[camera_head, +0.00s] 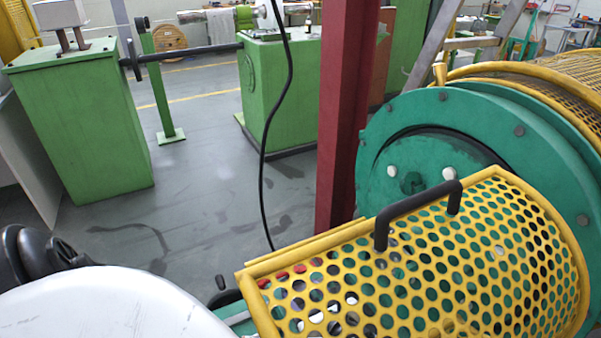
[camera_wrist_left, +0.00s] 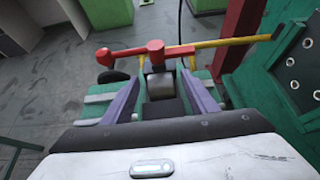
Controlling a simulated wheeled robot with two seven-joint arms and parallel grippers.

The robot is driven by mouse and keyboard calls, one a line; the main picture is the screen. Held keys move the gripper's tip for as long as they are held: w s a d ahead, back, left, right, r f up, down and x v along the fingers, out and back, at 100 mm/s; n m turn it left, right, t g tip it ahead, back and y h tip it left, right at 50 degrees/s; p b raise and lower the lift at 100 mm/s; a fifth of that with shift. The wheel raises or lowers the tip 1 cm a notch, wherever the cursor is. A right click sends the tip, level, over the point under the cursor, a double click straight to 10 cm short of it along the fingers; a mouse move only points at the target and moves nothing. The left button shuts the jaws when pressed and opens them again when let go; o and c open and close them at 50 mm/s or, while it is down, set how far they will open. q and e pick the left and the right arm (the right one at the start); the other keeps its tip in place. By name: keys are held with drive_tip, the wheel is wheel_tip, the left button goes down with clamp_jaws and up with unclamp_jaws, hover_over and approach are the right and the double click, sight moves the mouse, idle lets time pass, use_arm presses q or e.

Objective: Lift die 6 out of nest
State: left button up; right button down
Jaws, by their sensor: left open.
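My left gripper (camera_wrist_left: 161,80) shows in the left wrist view with its two purple fingers spread apart. A small grey block (camera_wrist_left: 160,86) with a rounded top shows between the fingers, with dark material just below it. It may be die 6 in its nest, but I can read no number on it. I cannot tell whether the fingers touch it. A red bar with a clamp-like head (camera_wrist_left: 155,47) crosses just beyond the fingertips. In the head view the perforated yellow guard hides most of the work area and the gripper. My right gripper is not in view.
The yellow guard (camera_head: 430,262) with a black handle (camera_head: 415,208) stands before a teal disc (camera_head: 470,120). A dark red column (camera_head: 345,100) rises behind. A yellow rod (camera_wrist_left: 225,41) runs right of the red bar. Green machine cabinets (camera_head: 80,125) stand at the left; the grey floor between is open.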

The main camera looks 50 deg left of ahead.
use_arm(q)
clamp_jaws()
drive_tip(key=shift+r, duration=0.15)
